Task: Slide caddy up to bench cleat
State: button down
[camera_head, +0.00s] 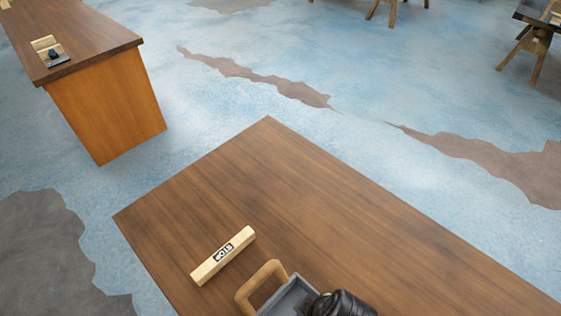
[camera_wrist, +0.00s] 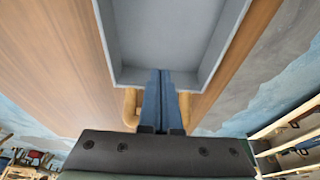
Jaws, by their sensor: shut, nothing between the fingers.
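The bench cleat (camera_head: 223,256) is a pale wooden bar with a dark-lettered label, lying on the brown bench top. The caddy (camera_head: 285,297) is a grey tray with a tan wooden loop handle (camera_head: 245,294) on its cleat side. A narrow strip of bench shows between handle and cleat. In the wrist view the caddy (camera_wrist: 112,45) looks empty inside where visible. My gripper (camera_wrist: 160,74) is shut and empty, its blue fingers over the caddy's near end wall. A tan handle (camera_wrist: 131,108) shows on both sides of the fingers; I cannot tell whether they touch it.
The bench (camera_head: 330,210) is clear beyond the cleat and to the right. Its left edge lies near the cleat. A second bench (camera_head: 100,45) with small items stands at upper left, across open blue floor. Trestles (camera_head: 385,10) stand far off at the top right.

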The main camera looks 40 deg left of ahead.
aim_at(275, 305)
jog(key=x, duration=0.7)
jog(key=shift+f, duration=0.15)
jog(key=a+p, duration=0.1)
jog(key=a, duration=0.1)
jog(key=shift+a, duration=1.05)
